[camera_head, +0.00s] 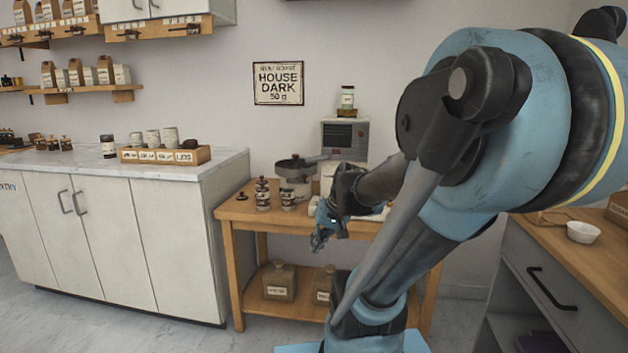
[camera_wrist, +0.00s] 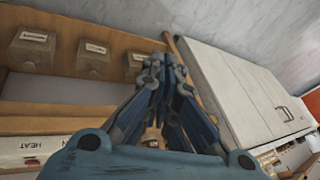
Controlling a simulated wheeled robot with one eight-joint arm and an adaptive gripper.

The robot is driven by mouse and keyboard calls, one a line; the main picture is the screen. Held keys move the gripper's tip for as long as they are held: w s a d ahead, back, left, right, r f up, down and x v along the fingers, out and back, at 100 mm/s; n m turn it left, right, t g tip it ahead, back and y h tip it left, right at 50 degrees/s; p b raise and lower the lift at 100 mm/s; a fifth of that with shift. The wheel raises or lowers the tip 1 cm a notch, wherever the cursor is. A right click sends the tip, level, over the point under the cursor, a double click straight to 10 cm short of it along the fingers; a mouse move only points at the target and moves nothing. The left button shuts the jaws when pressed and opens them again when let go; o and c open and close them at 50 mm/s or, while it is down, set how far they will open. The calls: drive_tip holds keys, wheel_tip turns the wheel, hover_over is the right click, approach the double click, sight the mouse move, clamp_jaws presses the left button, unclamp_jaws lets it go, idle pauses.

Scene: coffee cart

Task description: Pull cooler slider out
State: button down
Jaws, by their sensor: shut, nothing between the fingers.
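A grey roasting machine (camera_head: 346,138) stands at the back of the wooden table. A round grey pan-like part (camera_head: 296,168) with a dark top sits to its left, perhaps the cooler. I cannot make out the slider in either view. My gripper (camera_head: 320,242) hangs in front of the table's front edge. In the wrist view its fingers (camera_wrist: 160,62) are drawn together, shut and empty. My arm hides part of the machine's base and the table's right side.
Jars (camera_head: 262,194) and a small dark-knobbed item (camera_head: 242,196) stand on the table's left. Labelled canisters (camera_head: 279,282) sit on its lower shelf. A white cabinet (camera_head: 120,240) stands left, and a drawer counter (camera_head: 560,300) right. Floor is open in front of the left cabinet.

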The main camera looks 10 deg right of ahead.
drive_tip(key=w+a+r+m+t+y, duration=0.2)
drive_tip(key=w+r+t+y, duration=0.15)
drive_tip(key=w, duration=0.95)
drive_tip(key=m+t, duration=0.9)
approach(309, 174)
drive_tip(key=shift+y, duration=0.45)
drive_tip(key=v, duration=0.4)
drive_tip(key=shift+w+d, duration=0.1)
drive_tip(key=shift+d, duration=0.15)
drive_tip(key=x, duration=1)
